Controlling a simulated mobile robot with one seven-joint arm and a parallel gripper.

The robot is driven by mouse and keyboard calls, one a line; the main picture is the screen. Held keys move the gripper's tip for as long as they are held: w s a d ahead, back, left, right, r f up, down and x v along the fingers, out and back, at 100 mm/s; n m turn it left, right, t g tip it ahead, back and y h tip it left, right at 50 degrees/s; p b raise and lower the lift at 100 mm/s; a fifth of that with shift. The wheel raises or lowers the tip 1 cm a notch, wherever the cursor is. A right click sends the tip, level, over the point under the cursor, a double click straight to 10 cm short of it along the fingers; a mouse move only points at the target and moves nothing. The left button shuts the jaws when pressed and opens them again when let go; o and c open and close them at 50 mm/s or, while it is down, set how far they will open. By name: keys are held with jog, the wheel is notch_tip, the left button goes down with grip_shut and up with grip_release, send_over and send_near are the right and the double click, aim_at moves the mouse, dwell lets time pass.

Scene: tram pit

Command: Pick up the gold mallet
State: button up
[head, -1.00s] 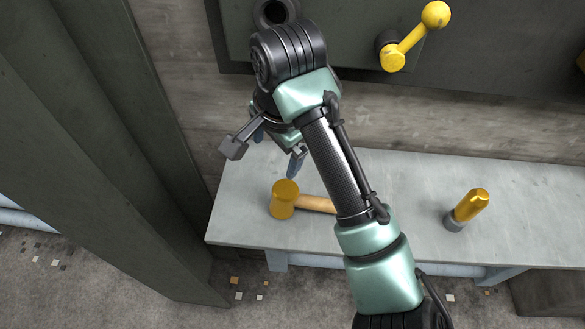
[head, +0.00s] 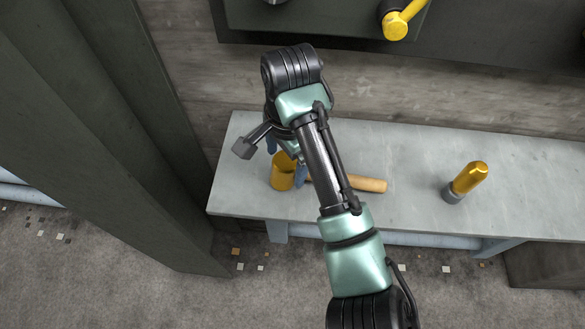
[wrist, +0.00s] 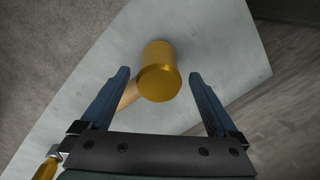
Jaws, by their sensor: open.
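The gold mallet lies on the grey bench top, with its gold head (head: 283,172) at the left and its wooden handle (head: 365,184) running right, partly hidden behind my arm in the head view. In the wrist view the mallet head (wrist: 158,72) shows between and beyond the two blue fingertips, with a short piece of handle (wrist: 128,97) near the left finger. My gripper (wrist: 160,75) is open and empty, its fingers apart on either side of the head. In the head view my gripper (head: 286,160) is close to the head, mostly hidden by my wrist.
A yellow crank handle (head: 398,24) sticks out of the dark wall panel above. A dark green column (head: 130,150) rises left of the bench. The bench between mallet and cylinder is clear.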

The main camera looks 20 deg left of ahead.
jog(key=shift+w+f, duration=0.1)
jog(key=shift+f, duration=1.7)
jog(key=shift+r, duration=0.1)
grip_shut()
